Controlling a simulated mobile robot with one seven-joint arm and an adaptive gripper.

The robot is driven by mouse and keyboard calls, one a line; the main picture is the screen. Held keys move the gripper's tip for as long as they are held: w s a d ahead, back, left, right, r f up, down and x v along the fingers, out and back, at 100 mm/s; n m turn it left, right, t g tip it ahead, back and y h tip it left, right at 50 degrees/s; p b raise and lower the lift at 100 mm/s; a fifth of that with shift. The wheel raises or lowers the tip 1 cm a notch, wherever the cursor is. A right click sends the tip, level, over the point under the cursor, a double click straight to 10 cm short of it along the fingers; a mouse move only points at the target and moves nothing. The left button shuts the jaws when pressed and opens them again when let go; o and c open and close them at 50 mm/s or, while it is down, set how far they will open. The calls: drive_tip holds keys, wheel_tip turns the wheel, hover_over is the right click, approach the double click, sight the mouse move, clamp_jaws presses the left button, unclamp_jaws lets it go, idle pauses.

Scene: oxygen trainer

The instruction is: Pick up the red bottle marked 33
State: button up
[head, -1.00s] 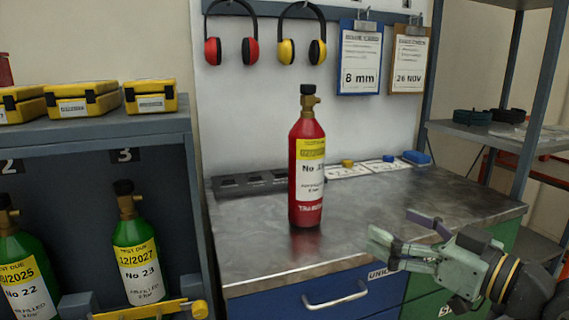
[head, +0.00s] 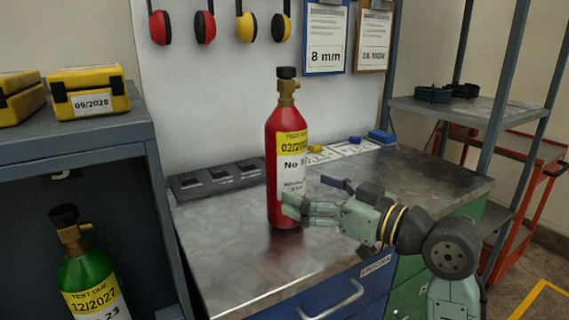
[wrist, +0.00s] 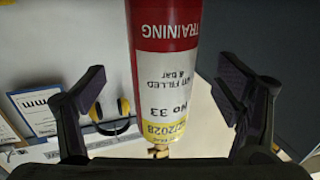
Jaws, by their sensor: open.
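The red bottle (head: 271,185) stands upright on the metal workbench (head: 222,255), with a brass neck and black cap. Its yellow and white label reads No 33 in the wrist view (wrist: 165,40), where the bottle appears upside down between the fingers. My gripper (head: 305,197) is open at the bottle's right side, level with its lower half. In the head view one finger overlaps the bottle and hides part of its label. In the wrist view my gripper (wrist: 170,105) has a finger on each side of the bottle, with gaps showing; I cannot tell whether the palm touches it.
A grey cabinet at left holds a green bottle (head: 88,275), with yellow cases (head: 88,92) on top. A dark slotted strip (head: 220,178) and small blue and yellow items lie at the bench's back. A metal shelf rack (head: 455,110) stands at right.

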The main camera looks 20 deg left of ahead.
sight(286, 181)
drive_tip(key=p+x, duration=0.1)
drive_tip(key=x, duration=0.4)
drive_tip(key=shift+s+a+r+p, duration=0.1)
drive_tip(key=shift+s+p, duration=0.05)
drive_tip(key=shift+p, duration=0.25)
drive_tip(key=shift+w+a, duration=0.25)
drive_tip(key=shift+a, duration=0.15)
drive_tip(key=c, duration=2)
clamp_jaws()
